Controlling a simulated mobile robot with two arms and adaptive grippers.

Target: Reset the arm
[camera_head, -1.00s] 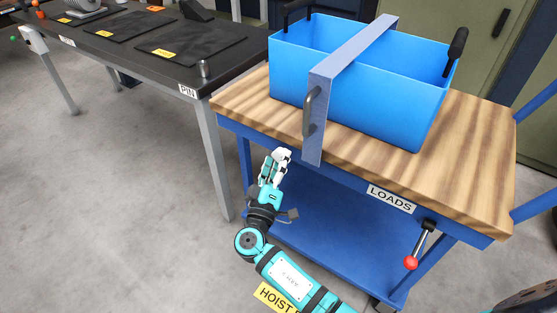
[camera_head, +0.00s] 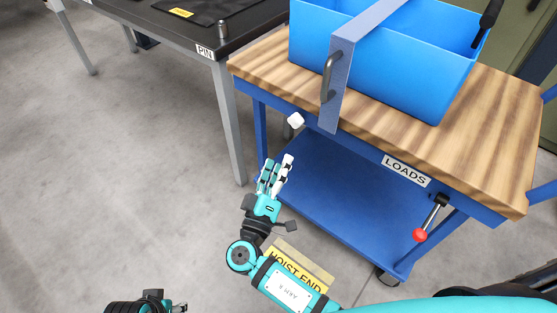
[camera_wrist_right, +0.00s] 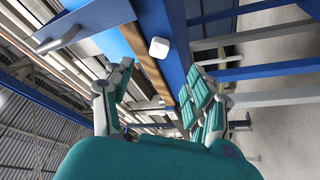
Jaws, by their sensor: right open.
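My right gripper (camera_head: 275,170) is in the lower middle of the head view, in front of the blue cart. Its fingers are spread and nothing shows between them. In the right wrist view the open gripper (camera_wrist_right: 158,105) has its fingers apart on either side. A small white rounded block (camera_head: 295,119) is beyond the fingertips near the cart's front left corner; it also shows in the wrist view (camera_wrist_right: 160,48), apart from the fingers. I cannot tell what supports it. My left arm's end (camera_head: 150,303) is cut off at the bottom edge, its fingers unclear.
A blue bin (camera_head: 400,75) with a grey handled strap (camera_head: 350,65) stands on the cart's wooden top (camera_head: 490,115). A red-knobbed lever (camera_head: 430,218) sticks out in front. A dark table (camera_head: 225,35) is behind left. A yellow HOIST END sign (camera_head: 298,265) is low by my arm. Floor at left is clear.

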